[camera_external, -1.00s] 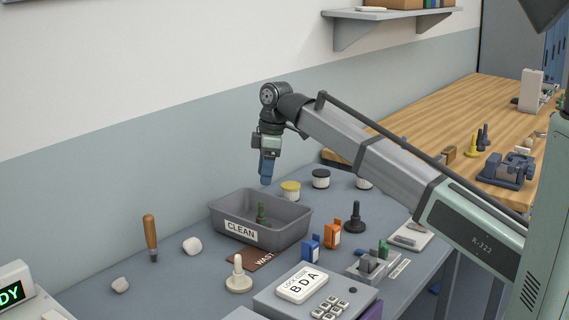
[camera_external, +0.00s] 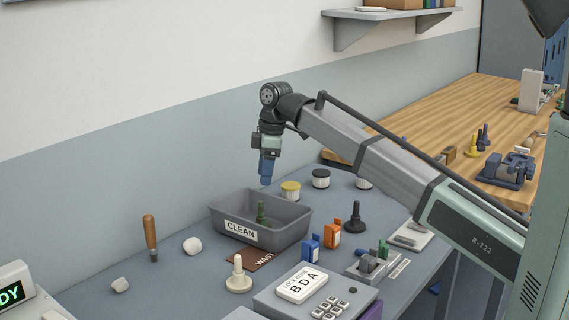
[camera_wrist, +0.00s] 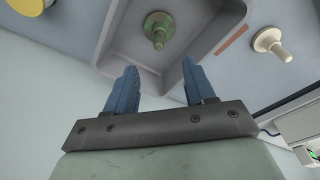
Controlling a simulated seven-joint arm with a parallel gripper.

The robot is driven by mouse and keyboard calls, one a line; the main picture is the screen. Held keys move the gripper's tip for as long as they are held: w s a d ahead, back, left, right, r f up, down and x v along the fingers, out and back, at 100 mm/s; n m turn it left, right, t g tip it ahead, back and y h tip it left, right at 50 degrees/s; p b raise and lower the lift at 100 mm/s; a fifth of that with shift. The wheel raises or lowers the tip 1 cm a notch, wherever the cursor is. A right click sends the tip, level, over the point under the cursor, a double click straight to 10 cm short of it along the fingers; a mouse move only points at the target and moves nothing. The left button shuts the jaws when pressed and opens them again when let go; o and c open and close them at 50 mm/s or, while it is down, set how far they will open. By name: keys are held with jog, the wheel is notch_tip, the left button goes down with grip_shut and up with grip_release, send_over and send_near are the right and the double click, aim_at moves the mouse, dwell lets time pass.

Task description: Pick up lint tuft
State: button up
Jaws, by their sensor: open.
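Two off-white, lint-like lumps lie on the grey-blue table in the external view. The larger lump (camera_external: 192,246) is left of the grey CLEAN tray, and the smaller lump (camera_external: 120,285) is further toward the lower left. My gripper (camera_external: 266,184) points down above the tray's back part, apart from both lumps. In the wrist view my gripper (camera_wrist: 156,92) has its two blue fingers spread with nothing between them. Neither lump can be made out in the wrist view.
The CLEAN tray (camera_external: 285,237) holds a green bobbin (camera_external: 262,213). A wooden-handled tool (camera_external: 150,232) stands left of the larger lump. A white bobbin (camera_external: 238,276) stands in front of the tray near a brown WASTE mat (camera_external: 247,260). Lidded jars (camera_external: 290,191) stand behind.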

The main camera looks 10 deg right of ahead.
jog(key=shift+o, duration=0.3)
jog(key=n+h, duration=0.2)
jog(key=n, duration=0.7)
send_over(119, 279)
jog(key=f, duration=0.9)
jog(key=shift+s+d+f, duration=0.1)
jog(key=shift+s+f, duration=0.1)
jog(key=shift+f, duration=0.15)
jog(key=shift+w+f, duration=0.2)
jog(key=shift+f, duration=2.55)
grip_shut()
